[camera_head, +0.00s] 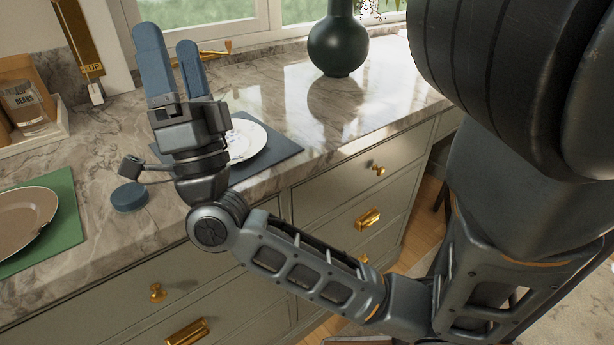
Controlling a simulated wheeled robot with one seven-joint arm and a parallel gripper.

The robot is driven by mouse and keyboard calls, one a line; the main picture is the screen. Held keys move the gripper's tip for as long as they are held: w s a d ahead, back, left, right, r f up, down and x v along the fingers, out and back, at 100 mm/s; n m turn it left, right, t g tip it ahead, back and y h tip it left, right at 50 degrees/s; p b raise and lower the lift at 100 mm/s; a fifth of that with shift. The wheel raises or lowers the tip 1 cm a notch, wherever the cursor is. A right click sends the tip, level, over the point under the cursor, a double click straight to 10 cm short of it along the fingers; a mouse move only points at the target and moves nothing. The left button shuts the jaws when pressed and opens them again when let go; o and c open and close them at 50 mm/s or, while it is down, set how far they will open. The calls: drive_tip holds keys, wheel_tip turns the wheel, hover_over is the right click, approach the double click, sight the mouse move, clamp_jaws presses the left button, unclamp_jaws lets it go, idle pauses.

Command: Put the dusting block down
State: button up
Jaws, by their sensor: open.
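A small round blue block (130,197) lies on the marble counter near its front edge, left of my wrist. It may be the dusting block, but I cannot tell for sure. My gripper (169,40) is over the counter with its two blue fingers pointing up in the picture, toward the window. The fingers are apart, with nothing visible between them. The round block is apart from the fingers, below and left of them in the picture.
A brown plate (22,220) lies on a green mat (68,207) at left. A white plate (250,140) on a dark mat (283,148) is partly behind my gripper. A dark green vase (337,45) stands at the back. A beans jar (25,105) sits in a tray at left.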

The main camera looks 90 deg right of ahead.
drive_tip(key=a+f+n+t+y, duration=0.35)
drive_tip(key=n+t+y, duration=0.25)
drive_tip(key=n+y, duration=0.35)
drive_tip(key=a+f+n+t+y, duration=0.3)
drive_tip(key=f+n+t+y, duration=0.25)
drive_tip(key=n+y, duration=0.4)
drive_tip(key=s+a+f+n+g+y, duration=0.6)
drive_tip(key=s+a+f+g+y, duration=0.2)
drive_tip(key=s+a+f, duration=0.5)
wheel_tip(320, 180, down, 5)
drive_tip(key=s+g, duration=0.2)
drive_tip(key=shift+s+a+r+n+g, duration=0.2)
drive_tip(key=shift+s+a+n+g, duration=0.1)
drive_tip(key=shift+s+g, duration=0.05)
